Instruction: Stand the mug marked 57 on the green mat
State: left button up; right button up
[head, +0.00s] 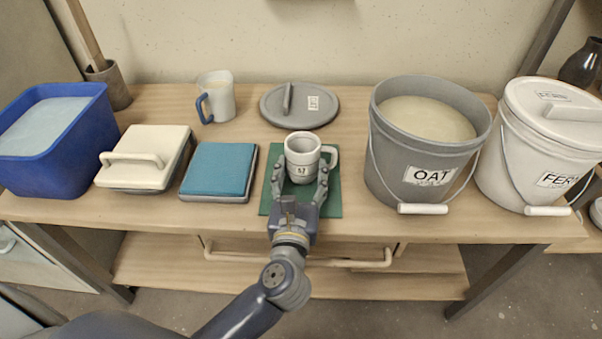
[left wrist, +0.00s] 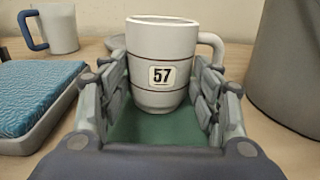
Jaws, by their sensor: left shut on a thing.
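The mug marked 57 (head: 302,155) is white with thin dark bands and its handle to the right. It is upright over the green mat (head: 333,197) on the bench. In the left wrist view the mug (left wrist: 160,52) shows its 57 label facing me, and the mat (left wrist: 150,133) lies under it. Its base looks at or very near the mat; I cannot tell whether it touches. My left gripper (head: 299,181) has its fingers on both sides of the mug's lower body and is shut on it. My right gripper is not in view.
A grey OAT bucket (head: 424,145) stands right of the mat, with a white lidded bucket (head: 540,150) beyond it. A teal-topped tile (head: 219,170) lies to the left. A grey lid (head: 320,112) lies behind, with a blue-handled mug (head: 220,97) at back left.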

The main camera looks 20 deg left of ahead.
pick_arm(q)
jog(key=shift+s+f+b, duration=0.15)
jog(key=shift+f+b, duration=0.25)
jog(key=shift+f, duration=0.35)
jog(key=o, duration=1.3)
jog(key=shift+f, duration=0.2)
jog(key=shift+r+p, duration=0.4)
jog(key=shift+r, duration=0.15)
jog(key=shift+s+d+f, duration=0.1)
jog(key=shift+s+d, duration=0.05)
jog(key=shift+s, duration=0.15)
jog(key=shift+r+v, duration=0.15)
jog(key=shift+v, duration=1.7)
jog(key=shift+r+v, duration=0.2)
jog(key=shift+v, duration=1.65)
jog(key=shift+r+v, duration=0.15)
jog(key=shift+v, duration=1.7)
